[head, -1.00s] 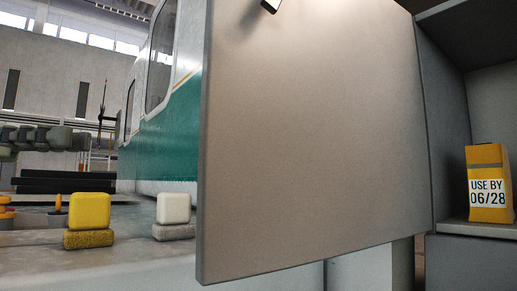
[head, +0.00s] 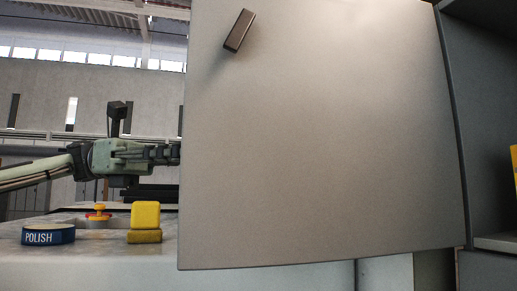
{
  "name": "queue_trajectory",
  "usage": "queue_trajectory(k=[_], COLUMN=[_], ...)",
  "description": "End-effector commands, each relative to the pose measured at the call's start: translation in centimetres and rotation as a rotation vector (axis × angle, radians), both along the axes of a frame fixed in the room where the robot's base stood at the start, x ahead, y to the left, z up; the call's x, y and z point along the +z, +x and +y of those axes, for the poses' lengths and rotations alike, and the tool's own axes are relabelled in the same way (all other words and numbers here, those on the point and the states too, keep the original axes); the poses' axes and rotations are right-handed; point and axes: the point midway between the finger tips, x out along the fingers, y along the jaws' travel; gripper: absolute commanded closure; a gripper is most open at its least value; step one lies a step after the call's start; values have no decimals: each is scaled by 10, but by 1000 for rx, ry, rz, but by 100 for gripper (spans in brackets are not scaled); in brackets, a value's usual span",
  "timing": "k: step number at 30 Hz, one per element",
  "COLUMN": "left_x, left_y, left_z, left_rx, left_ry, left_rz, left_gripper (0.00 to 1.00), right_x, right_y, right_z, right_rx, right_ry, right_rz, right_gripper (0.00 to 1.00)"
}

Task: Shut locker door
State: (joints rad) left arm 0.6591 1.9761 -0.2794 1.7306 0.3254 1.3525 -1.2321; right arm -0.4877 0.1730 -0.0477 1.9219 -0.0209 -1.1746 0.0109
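The locker door (head: 320,150) stands open and fills the middle of the head view, hinged along its right edge to the dark grey locker (head: 495,120). A small dark handle (head: 239,30) sits near its upper left. My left arm comes in from the left, and its gripper (head: 172,153) points right at the door's left edge. The fingertips reach that edge or pass behind it; I cannot tell whether they touch it, or whether the gripper is open. My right gripper is not in view.
A workbench (head: 80,265) at lower left holds a blue POLISH tin (head: 48,235), a yellow block on a sponge-like base (head: 145,220) and a yellow-and-red item (head: 98,214). A yellow box (head: 514,165) shows partly inside the locker.

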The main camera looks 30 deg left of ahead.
Motion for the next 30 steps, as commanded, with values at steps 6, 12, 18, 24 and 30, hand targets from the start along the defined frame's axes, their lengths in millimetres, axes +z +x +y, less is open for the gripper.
queue_trajectory(k=[6,12,18,24,30], left_x=[1,1,0,0,0], left_y=[5,11,14,14,14], left_z=[-29,-59,-74,-75,-75], left_rx=[-2,-2,-1,-1,-1], left_ry=[4,3,2,0,0], left_rz=[6,4,1,0,0], left_gripper=[80,80,80,80,97], right_x=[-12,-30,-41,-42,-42], right_y=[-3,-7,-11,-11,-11], right_z=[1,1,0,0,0], right_rx=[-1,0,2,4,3], right_ry=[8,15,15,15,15], right_rz=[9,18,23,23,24], right_gripper=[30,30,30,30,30])
